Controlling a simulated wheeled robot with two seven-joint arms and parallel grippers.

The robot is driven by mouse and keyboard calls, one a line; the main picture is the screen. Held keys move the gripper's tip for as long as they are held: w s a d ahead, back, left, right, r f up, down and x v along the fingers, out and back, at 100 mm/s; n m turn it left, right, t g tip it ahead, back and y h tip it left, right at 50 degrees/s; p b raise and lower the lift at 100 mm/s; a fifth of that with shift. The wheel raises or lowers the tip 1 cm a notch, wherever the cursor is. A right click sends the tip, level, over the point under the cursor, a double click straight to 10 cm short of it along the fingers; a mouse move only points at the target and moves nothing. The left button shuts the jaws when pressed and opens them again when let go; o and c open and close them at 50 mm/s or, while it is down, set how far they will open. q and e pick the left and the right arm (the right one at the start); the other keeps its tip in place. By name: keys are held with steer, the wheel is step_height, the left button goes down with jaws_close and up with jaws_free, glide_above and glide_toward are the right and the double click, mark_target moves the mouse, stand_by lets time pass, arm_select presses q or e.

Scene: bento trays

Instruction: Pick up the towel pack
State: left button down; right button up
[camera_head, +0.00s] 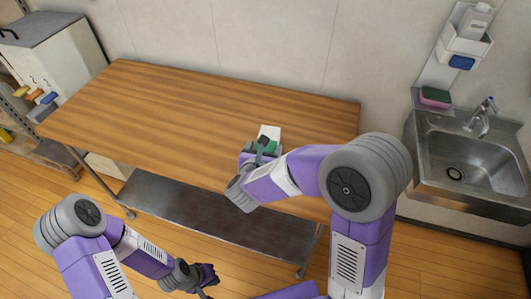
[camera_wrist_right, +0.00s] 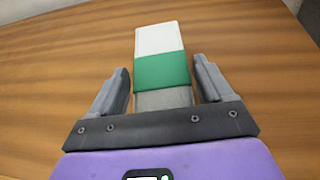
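The towel pack (camera_wrist_right: 161,68) is a flat, narrow block with a white far part, a green band and a grey near part. It lies on the wooden table and also shows in the head view (camera_head: 270,131), partly hidden by my right gripper (camera_head: 262,145). In the right wrist view my right gripper (camera_wrist_right: 163,82) is open, with one finger on each side of the pack's near part and small gaps between. My left gripper (camera_head: 207,284) hangs low in front of the table, away from the pack; its fingers are too unclear to read.
The wooden table (camera_head: 170,105) is otherwise bare, with wide free room left of the pack. A metal shelf (camera_head: 210,212) sits beneath it. A steel sink (camera_head: 478,160) with a pink and green sponge (camera_head: 435,97) stands at right. A grey cabinet (camera_head: 45,60) stands at left.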

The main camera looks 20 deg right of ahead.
steer(key=c, duration=0.8)
steer(key=shift+o, duration=0.2)
steer(key=shift+r, duration=0.1)
